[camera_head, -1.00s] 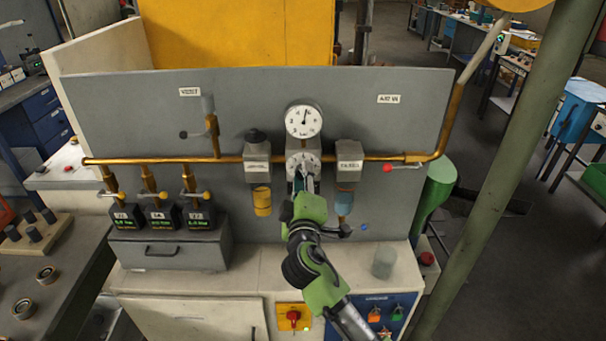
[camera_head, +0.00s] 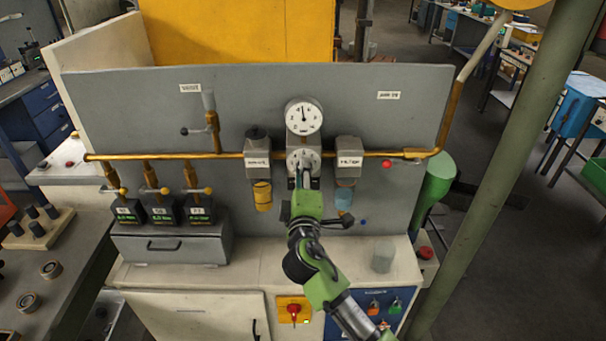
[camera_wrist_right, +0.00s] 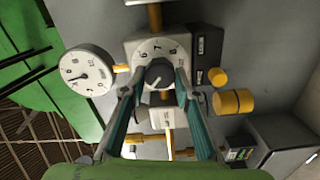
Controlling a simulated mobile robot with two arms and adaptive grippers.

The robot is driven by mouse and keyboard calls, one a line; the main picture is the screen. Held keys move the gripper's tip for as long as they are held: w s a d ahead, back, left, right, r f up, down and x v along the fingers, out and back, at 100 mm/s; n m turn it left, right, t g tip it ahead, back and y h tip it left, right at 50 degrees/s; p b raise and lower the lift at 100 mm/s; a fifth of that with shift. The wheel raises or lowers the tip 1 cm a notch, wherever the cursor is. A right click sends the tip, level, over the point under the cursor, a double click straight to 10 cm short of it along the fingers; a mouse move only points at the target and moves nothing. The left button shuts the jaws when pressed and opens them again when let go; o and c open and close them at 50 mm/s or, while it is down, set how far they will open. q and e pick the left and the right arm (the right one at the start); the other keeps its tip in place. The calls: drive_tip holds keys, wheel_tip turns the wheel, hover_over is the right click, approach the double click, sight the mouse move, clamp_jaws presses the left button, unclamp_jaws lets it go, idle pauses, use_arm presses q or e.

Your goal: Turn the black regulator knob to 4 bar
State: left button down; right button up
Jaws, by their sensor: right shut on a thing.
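The black regulator knob (camera_wrist_right: 158,74) sits on a white numbered dial plate (camera_wrist_right: 164,52) on the grey regulator block. My right gripper (camera_wrist_right: 158,82) is shut on the knob, with one teal finger on each side of it. In the head view my right gripper (camera_head: 303,178) reaches the regulator from below and covers the knob. The round white pressure gauge (camera_head: 303,117) is above the regulator, its dark needle pointing nearly straight up; it also shows in the right wrist view (camera_wrist_right: 87,72). Its figures are too small to read surely. My left gripper is not in view.
Grey blocks with bowls flank the regulator: one at left (camera_head: 257,155), a labelled filter (camera_head: 348,157) at right. A brass pipe (camera_head: 160,156) runs across the grey panel (camera_head: 120,115).

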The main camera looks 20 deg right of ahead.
drive_tip(key=o, duration=1.1)
drive_tip(key=v, duration=1.2)
